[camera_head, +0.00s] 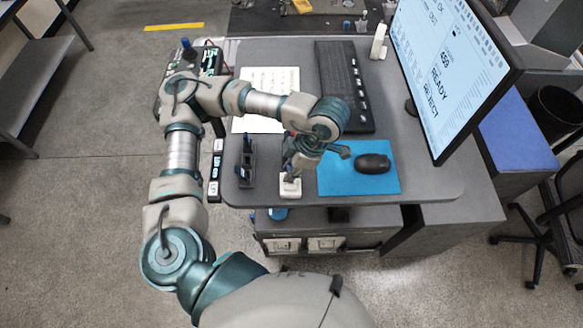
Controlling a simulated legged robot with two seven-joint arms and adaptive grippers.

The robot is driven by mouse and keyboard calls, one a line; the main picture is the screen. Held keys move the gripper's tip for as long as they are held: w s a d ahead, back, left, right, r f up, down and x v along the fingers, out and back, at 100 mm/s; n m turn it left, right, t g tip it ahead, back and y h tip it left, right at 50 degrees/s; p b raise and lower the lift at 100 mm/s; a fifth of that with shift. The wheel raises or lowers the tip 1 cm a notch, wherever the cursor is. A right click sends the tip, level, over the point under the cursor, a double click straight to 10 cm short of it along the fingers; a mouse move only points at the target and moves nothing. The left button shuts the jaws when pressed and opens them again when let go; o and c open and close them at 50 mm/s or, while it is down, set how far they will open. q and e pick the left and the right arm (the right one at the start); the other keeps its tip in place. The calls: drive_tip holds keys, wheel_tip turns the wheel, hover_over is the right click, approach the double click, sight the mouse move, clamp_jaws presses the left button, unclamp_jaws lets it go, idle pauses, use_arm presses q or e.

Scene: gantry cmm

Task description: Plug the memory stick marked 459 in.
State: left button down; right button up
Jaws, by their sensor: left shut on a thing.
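My left gripper (294,168) points down at the front edge of the grey desk, just above a small white block (290,188). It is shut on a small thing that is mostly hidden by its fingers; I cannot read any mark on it. I cannot tell whether that thing touches the white block. A dark holder (246,170) with blue-topped pieces, likely memory sticks, stands left of the gripper. Their marks are too small to read. The monitor (447,75) shows the text 459, READY and REJECT. My right gripper is not in view.
A blue mat (335,182) with a black mouse (372,163) lies right of the gripper. A black keyboard (343,85) and a white printed sheet (262,90) lie behind. A drawer unit (320,228) stands under the desk (425,180). The desk's front right is clear.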

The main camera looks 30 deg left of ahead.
use_arm(q)
drive_tip(key=shift+f, duration=0.2)
drive_tip(key=c, duration=0.9)
unclamp_jaws()
drive_tip(key=shift+c, duration=0.2)
drive_tip(key=shift+a, duration=0.15)
drive_tip(key=v, duration=1.1)
drive_tip(key=shift+w+r, duration=0.2)
drive_tip(key=shift+r, duration=0.15)
